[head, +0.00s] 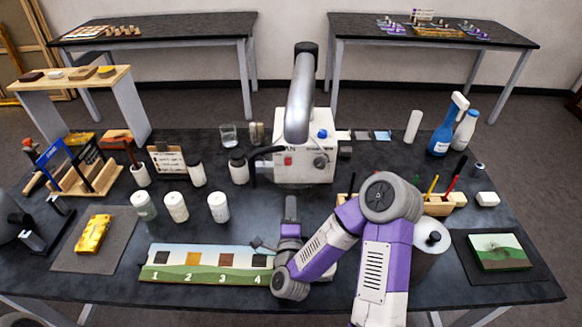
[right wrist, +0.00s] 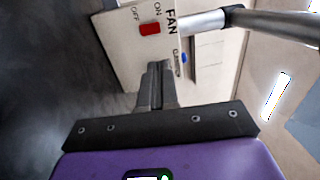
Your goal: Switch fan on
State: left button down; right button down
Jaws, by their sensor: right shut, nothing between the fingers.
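The white fan unit (head: 306,168) stands at the back middle of the table, with a thick silver duct (head: 299,95) rising from it. Its red switch (head: 288,161) is on the front face at left. In the right wrist view the red switch (right wrist: 149,29) sits beside the printed words ON, OFF and FAN; which way it is set I cannot tell. My right gripper (head: 291,203) is in front of the unit, pointing at it. In the right wrist view its fingers (right wrist: 157,70) are together and empty, apart from the switch. My left gripper is not in view.
A black-handled item (head: 238,168) stands left of the unit. White jars (head: 176,207) stand left of my gripper. A numbered strip (head: 205,264) lies at the front. A wooden tool holder (head: 439,204) is to the right. A blue knob (head: 322,134) is also on the unit.

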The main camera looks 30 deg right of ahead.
jog(key=x, duration=1.4)
